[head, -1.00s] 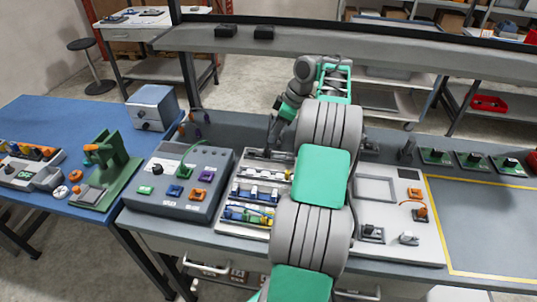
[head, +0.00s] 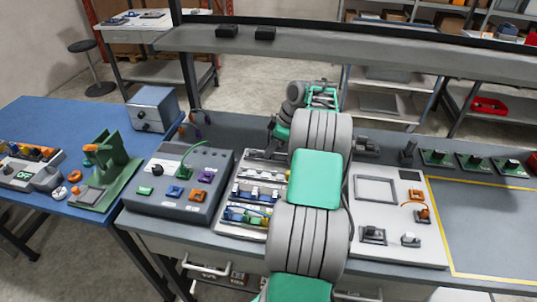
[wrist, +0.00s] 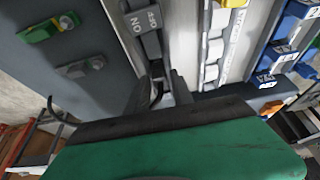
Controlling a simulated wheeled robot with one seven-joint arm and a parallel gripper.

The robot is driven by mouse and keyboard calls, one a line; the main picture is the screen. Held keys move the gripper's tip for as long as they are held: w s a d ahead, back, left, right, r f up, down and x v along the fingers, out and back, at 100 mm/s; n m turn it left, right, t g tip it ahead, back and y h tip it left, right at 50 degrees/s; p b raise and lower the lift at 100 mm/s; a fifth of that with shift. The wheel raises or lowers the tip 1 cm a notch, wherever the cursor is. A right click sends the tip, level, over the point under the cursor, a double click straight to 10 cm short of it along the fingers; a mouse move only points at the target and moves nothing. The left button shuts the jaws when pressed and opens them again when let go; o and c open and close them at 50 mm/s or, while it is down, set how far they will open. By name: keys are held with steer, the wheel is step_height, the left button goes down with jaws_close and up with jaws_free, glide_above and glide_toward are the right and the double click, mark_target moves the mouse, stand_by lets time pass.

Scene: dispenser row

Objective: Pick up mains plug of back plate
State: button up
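The back plate (head: 231,226) is a light panel with rows of white, blue and yellow modules, left of my arm in the head view. In the wrist view, a grey switch block (wrist: 144,28) marked ON and OFF sits beside the white modules. My gripper (wrist: 160,82) points down at the plate's far end, close to this block. Its dark fingers stand a small gap apart, with a black cord beside them. I cannot make out the mains plug clearly or tell whether it is between the fingers. In the head view my arm hides part of the plate.
A grey box (head: 178,182) with coloured sockets stands left of the plate. A white board (head: 375,215) with a square frame lies to the right. A raised shelf (head: 400,65) runs behind the bench. The yellow-outlined area (head: 485,225) at the right is clear.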

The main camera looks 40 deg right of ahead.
jaws_close()
steer(key=shift+r, duration=0.1)
stand_by(0.4)
steer(key=shift+r, duration=0.6)
steer(key=s+a+r+b, duration=0.3)
steer(key=s+a+r, duration=0.2)
steer(key=a+r, duration=0.6)
steer(key=shift+a+r+b, duration=0.35)
steer(key=shift+a, duration=0.75)
steer(key=shift+r+p, duration=1.1)
steer(key=shift+p, duration=0.05)
